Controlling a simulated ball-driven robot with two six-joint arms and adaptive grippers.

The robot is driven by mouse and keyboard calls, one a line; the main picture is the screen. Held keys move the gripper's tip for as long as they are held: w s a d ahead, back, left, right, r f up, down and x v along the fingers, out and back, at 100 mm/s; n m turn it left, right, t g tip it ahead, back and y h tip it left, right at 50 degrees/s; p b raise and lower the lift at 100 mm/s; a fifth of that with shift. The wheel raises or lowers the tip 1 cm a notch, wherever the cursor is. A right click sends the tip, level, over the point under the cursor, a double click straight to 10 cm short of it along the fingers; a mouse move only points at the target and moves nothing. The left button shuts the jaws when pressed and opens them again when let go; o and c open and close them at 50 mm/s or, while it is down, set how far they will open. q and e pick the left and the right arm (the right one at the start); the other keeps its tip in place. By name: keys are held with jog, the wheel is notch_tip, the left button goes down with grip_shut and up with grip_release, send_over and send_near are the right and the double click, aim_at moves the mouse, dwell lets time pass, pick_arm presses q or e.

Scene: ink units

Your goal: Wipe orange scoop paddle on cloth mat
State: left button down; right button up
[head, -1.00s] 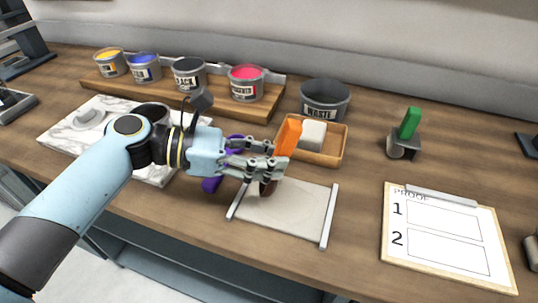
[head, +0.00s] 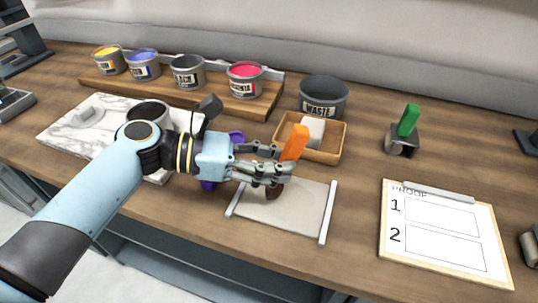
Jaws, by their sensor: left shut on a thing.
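An orange scoop paddle (head: 295,143) is held in my left gripper (head: 279,165), its orange end pointing up and a dark lower end showing below the fingers. My left gripper is shut on it. The paddle is tilted over the left part of the cloth mat (head: 300,212), a pale sheet with light bars on its left and right sides. The dark end is at the mat's upper left area; I cannot tell whether it touches the cloth. My right gripper is not in view.
A wooden tray (head: 339,148) with a pale block (head: 313,131) lies behind the mat, with the waste tub (head: 323,97) beyond. A purple object (head: 236,137) is partly hidden behind my gripper.

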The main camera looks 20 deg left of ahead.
pick_arm(q)
jog(key=shift+s+d+p, duration=0.15)
jog(key=shift+d+p, duration=1.1)
jog(key=shift+d, duration=1.55)
jog(key=shift+a+p, duration=0.35)
jog(key=shift+a, duration=3.15)
jog(key=shift+d+r+p, duration=0.1)
jog(key=shift+d+p, duration=0.4)
jog(key=shift+d, duration=0.1)
jog(key=shift+d+p, duration=0.4)
jog(key=shift+d, duration=0.95)
jog(key=shift+d+p, duration=0.6)
jog(key=shift+d, duration=0.9)
notch_tip(320, 180, up, 6)
jog(key=p, duration=0.5)
